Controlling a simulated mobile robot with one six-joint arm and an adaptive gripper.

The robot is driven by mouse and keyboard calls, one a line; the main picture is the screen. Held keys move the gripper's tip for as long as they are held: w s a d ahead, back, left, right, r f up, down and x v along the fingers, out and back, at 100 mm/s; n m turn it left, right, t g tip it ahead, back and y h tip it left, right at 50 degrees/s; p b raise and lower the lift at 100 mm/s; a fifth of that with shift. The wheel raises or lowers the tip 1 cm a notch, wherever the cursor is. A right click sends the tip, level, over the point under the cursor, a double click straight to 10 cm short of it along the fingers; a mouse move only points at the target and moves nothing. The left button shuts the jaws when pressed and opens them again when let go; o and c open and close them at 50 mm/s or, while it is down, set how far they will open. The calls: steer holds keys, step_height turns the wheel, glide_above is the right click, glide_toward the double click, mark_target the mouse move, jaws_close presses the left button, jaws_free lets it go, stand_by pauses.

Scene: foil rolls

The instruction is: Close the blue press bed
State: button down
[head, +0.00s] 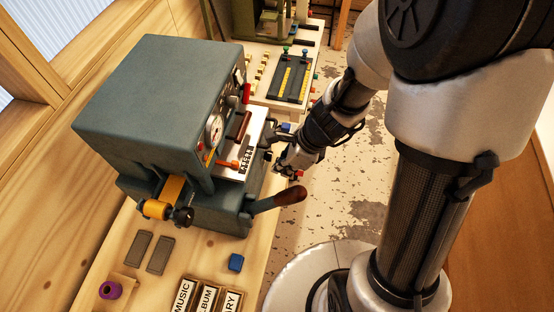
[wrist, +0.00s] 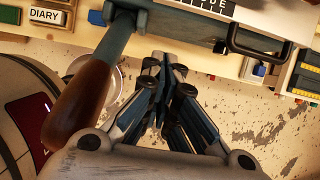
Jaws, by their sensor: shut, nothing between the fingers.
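The blue-grey press (head: 150,88) stands on the wooden bench at the left in the head view. Its pale bed (head: 256,128) sticks out from the press's right side, with a strip of black and white letters (head: 246,160) on it. My gripper (head: 284,166) is beside the bed's outer edge. In the wrist view its fingertips (wrist: 165,60) are together and empty, left of the handle and apart from it.
The press lever's brown wooden grip (head: 277,201) juts out near my gripper and fills the left of the wrist view (wrist: 80,105). A small blue block (head: 236,262) and labelled boxes (head: 205,296) are at the bench front. The speckled floor (head: 365,150) is open to the right.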

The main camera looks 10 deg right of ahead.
mark_target(241, 171)
steer(key=w+a+f+b, duration=0.2)
steer(key=a+f, duration=0.4)
steer(key=shift+w+a+f, duration=0.15)
steer(key=shift+w, duration=0.05)
steer(key=a, duration=0.1)
steer(key=w+a, duration=0.1)
steer(key=a, duration=0.1)
steer(key=a+p, duration=0.1)
steer(key=shift+w+a, duration=0.3)
steer(key=shift+a, duration=0.05)
steer(key=shift+d, duration=0.1)
